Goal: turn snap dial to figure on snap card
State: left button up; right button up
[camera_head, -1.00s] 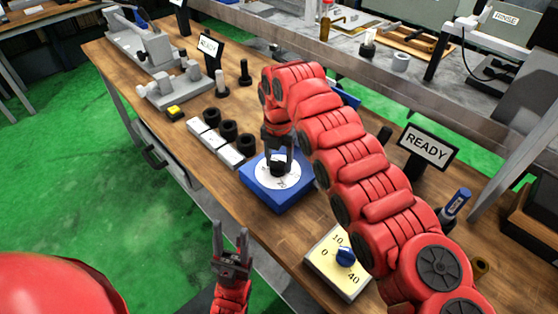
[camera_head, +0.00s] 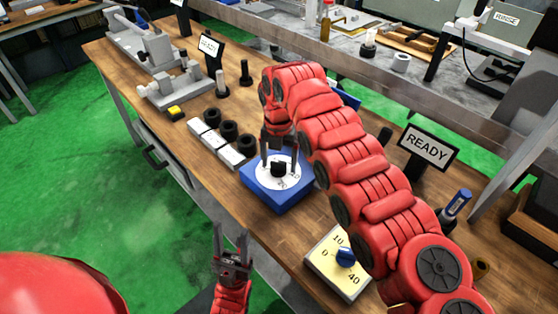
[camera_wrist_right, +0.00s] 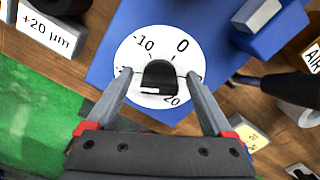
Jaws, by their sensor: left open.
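A blue box (camera_head: 284,203) on the bench carries a white dial plate (camera_head: 262,178) with a black knob (camera_head: 278,170). In the right wrist view the plate (camera_wrist_right: 133,60) shows -10, 0 and 20; other figures are partly hidden. The knob (camera_wrist_right: 160,73) has a white mark on its near side. My right gripper (camera_wrist_right: 159,77) is open, one finger on each side of the knob with gaps visible. My left gripper (camera_head: 233,240) is open and empty, in front of the bench edge.
Several black rings (camera_head: 228,130) stand by white cards. A READY sign (camera_head: 427,147) stands at right.

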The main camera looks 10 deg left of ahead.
jog(key=shift+r, duration=0.1)
jog(key=shift+r, duration=0.25)
jog(key=r, duration=0.7)
jog(key=shift+a+r, duration=0.2)
jog(key=shift+r, duration=0.15)
notch_tip(320, 180, up, 9)
jog(key=p, duration=0.8)
jog(key=shift+d, duration=0.15)
